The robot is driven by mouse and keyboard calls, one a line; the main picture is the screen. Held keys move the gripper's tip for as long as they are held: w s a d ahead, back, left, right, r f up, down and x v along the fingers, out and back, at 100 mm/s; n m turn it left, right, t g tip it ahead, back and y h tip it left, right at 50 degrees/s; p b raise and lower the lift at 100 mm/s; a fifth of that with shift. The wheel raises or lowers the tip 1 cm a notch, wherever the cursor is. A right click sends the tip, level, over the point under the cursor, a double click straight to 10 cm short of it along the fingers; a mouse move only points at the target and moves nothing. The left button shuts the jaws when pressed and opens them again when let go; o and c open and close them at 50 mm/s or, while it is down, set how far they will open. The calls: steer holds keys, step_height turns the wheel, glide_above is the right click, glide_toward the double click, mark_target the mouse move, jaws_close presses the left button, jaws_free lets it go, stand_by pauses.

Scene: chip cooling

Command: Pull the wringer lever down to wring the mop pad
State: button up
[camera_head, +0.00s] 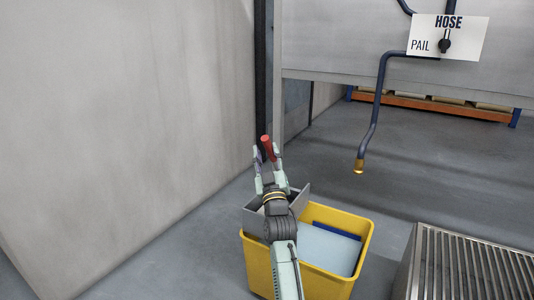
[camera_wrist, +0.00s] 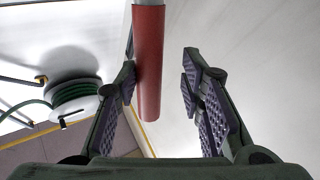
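The wringer lever ends in a red cylindrical grip (camera_head: 266,144), which stands up at my gripper in the head view. In the wrist view the red grip (camera_wrist: 149,65) comes down from the top edge between the spread fingers, close to the left one. I cannot tell whether it touches that finger. My gripper (camera_head: 267,157) is open, with a clear gap between the grip and the right finger. The grey wringer (camera_head: 304,194) sits on the yellow bucket (camera_head: 366,243), partly behind my arm. I cannot make out the mop pad.
The bucket holds pale blue water (camera_head: 325,247) and a dark blue bar (camera_head: 338,231). A wall (camera_head: 130,120) stands left. A pipe with a brass nozzle (camera_head: 359,166) hangs right, under a PAIL/HOSE sign (camera_head: 470,38). A slatted metal grate (camera_head: 470,265) is lower right. A hose reel (camera_wrist: 75,98) shows in the wrist view.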

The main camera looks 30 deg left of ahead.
steer(key=shift+o, duration=0.3)
steer(key=shift+s+a+r, duration=0.15)
steer(key=shift+r, duration=0.1)
step_height(320, 180, up, 10)
steer(key=shift+f, duration=0.1)
stand_by(0.5)
